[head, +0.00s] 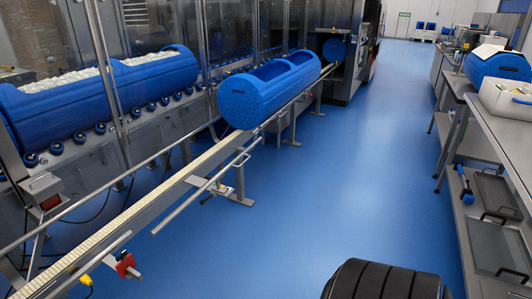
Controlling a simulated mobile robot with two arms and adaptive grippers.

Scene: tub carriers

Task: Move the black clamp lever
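A small dark lever (207,198) shows on the metal clamp bracket (220,189) at the side of the long conveyor rail. It looks like the black clamp lever, but it is too small to tell its exact angle. Neither of my grippers is in view.
The conveyor rail (150,213) runs from the lower left to the machine at the back. A blue tub carrier (238,103) sits on it. A red knob (126,265) is on its near part. A steel bench (497,130) stands on the right.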

